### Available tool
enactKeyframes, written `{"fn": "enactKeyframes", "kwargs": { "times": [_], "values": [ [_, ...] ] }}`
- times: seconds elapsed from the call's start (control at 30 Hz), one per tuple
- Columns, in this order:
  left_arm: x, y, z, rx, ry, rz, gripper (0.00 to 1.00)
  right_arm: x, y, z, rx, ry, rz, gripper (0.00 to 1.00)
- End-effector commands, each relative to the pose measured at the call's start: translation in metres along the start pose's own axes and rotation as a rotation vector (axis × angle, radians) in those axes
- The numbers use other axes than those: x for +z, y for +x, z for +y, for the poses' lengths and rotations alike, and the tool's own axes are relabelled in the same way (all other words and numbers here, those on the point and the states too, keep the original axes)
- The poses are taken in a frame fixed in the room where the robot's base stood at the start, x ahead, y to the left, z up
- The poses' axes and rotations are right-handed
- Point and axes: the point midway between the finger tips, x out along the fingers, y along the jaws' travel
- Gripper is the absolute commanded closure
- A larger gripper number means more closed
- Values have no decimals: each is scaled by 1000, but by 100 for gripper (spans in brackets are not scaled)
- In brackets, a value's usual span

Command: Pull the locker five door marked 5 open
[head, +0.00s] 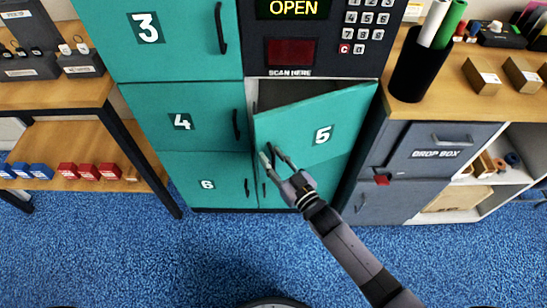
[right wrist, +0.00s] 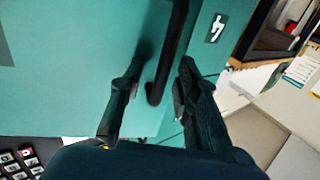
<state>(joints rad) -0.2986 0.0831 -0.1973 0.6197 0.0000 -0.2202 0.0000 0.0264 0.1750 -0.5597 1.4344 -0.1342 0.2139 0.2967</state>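The teal locker five door (head: 321,135), marked 5, stands partly open, its left side swung out and a dark gap above it. Its black bar handle (right wrist: 169,60) shows in the right wrist view. My right gripper (head: 270,153) is at the door's left edge in the head view. In the right wrist view its two fingers (right wrist: 163,65) are spread on either side of the handle, with a visible gap on the left finger's side. The handle is mostly hidden behind the fingers in the head view. My left gripper is not in view.
Closed locker doors 3 (head: 180,50), 4 (head: 178,125) and 6 (head: 205,184) are to the left. A keypad panel (head: 318,38) reading OPEN is above. A grey drop box (head: 437,155) stands to the right. Blue carpet (head: 200,255) in front is clear.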

Motion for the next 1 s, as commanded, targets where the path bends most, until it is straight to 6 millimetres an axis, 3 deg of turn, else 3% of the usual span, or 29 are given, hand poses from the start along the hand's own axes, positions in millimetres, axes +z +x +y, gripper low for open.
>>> {"fn": "enactKeyframes", "kwargs": {
  "times": [0.27, 0.7, 1.0],
  "values": [
    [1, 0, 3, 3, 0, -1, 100, 0, 2, 0, 0, 0, 0, 70],
    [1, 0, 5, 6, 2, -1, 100, 0, 1, 0, 0, 0, 0, 100],
    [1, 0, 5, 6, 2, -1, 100, 0, 1, 0, 0, 0, 0, 100]
  ]
}}
